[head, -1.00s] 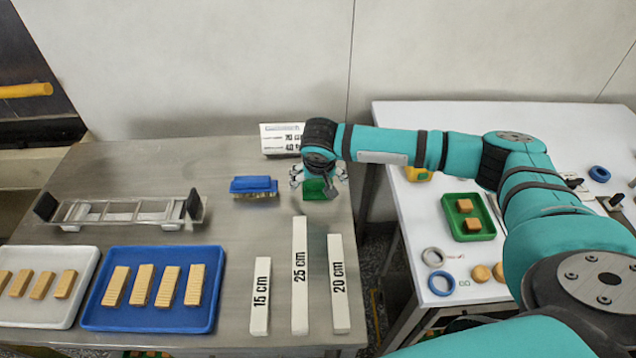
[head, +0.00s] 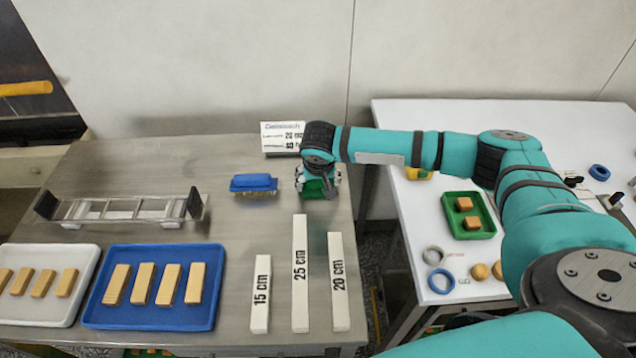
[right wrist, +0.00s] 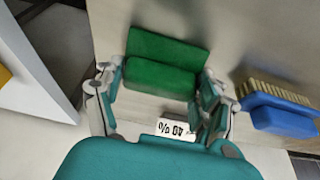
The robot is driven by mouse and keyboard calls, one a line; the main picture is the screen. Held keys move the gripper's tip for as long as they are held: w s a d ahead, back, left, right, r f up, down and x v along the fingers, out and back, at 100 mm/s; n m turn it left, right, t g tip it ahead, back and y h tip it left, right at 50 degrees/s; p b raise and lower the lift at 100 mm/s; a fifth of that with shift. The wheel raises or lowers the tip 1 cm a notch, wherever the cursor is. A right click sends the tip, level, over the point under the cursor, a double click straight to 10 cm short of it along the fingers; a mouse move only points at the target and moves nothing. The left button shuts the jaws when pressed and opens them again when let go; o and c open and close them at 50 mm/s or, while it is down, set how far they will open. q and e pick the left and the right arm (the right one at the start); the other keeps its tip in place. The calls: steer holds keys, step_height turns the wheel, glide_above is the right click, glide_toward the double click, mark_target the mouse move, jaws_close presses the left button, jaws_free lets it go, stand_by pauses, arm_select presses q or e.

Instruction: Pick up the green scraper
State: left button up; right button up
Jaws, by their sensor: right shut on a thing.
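The green scraper (head: 319,190) is at the back right of the metal table, mostly hidden under my right gripper (head: 318,182) in the head view. In the right wrist view the scraper (right wrist: 162,66) shows as a green block with a flat green part beyond it. The fingers of my right gripper (right wrist: 160,92) are on both sides of the block, shut on it. I cannot tell whether the scraper is clear of the table. My left gripper is not in view.
A blue brush (head: 253,183) lies just left of the scraper. A sign (head: 281,138) stands behind. White length bars (head: 300,275) lie in front. A white table (head: 430,215) is right.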

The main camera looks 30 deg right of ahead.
step_height(320, 180, up, 10)
steer(key=shift+r+b, duration=0.1)
steer(key=shift+b, duration=0.65)
steer(key=o, duration=0.6)
steer(key=shift+c, duration=0.2)
steer(key=c, duration=0.4)
steer(key=shift+f, duration=0.2)
